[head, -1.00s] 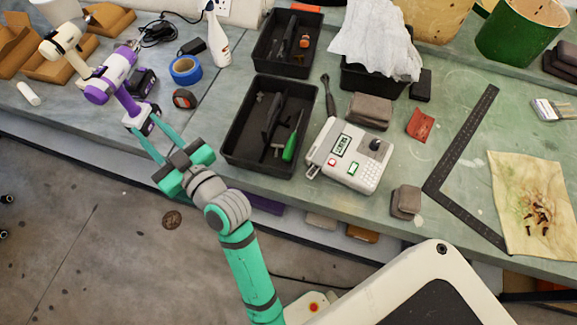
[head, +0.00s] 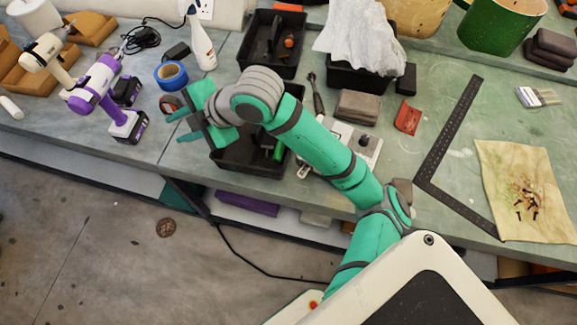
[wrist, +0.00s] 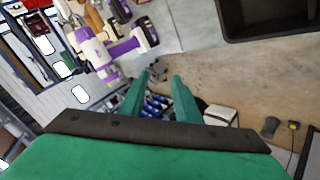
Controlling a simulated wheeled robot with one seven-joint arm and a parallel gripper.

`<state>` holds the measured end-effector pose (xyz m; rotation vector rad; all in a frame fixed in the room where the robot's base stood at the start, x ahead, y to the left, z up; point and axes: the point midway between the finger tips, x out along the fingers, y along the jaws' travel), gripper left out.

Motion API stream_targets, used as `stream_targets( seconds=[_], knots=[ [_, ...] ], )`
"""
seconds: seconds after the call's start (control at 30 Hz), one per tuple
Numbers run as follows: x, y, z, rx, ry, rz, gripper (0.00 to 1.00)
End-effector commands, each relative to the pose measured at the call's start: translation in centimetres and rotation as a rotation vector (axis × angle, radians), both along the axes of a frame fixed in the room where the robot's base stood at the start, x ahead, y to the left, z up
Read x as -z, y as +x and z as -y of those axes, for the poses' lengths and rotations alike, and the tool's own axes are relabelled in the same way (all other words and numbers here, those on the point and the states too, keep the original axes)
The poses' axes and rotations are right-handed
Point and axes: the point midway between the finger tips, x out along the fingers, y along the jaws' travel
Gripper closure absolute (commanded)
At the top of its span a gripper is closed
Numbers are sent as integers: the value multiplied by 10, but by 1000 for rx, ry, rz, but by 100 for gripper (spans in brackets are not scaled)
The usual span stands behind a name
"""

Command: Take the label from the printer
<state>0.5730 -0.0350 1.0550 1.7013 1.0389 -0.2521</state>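The label printer (head: 362,138) is a pale grey box on the bench in the head view. My arm crosses in front of it and hides most of it, including its screen. Only its upper right part and a small bit at its left end show. I cannot make out a label. My gripper (head: 175,127) is left of the printer, over the black tray's left side, pointing left towards the purple drill. In the wrist view my gripper's two green fingers (wrist: 157,98) stand apart with nothing between them. The printer does not show in the wrist view.
A purple drill (head: 101,90) stands left of my gripper, apart from it. A black tray (head: 240,160) with tools lies under my forearm. Blue tape (head: 171,75), a grey block (head: 357,107), a red piece (head: 407,118) and a black square (head: 448,135) lie around. Bench right of the printer is partly clear.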

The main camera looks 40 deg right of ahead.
Motion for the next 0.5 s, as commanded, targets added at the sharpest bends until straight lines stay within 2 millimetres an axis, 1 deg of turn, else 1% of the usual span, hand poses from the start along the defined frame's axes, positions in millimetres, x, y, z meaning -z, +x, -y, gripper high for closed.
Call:
stream_targets(
  seconds=[0.03, 0.17, 0.27, 0.3, 0.4, 0.5],
  knots=[
    [7, -8, 17, -10, -67, -32, 70],
    [28, -35, 59, -49, -226, -137, 70],
    [42, -64, 98, -78, -353, -241, 70],
    [47, -77, 115, -90, -402, -288, 70],
    [56, -111, 153, -117, -504, -404, 70],
    [60, -141, 184, -138, -575, -504, 70]
  ],
)
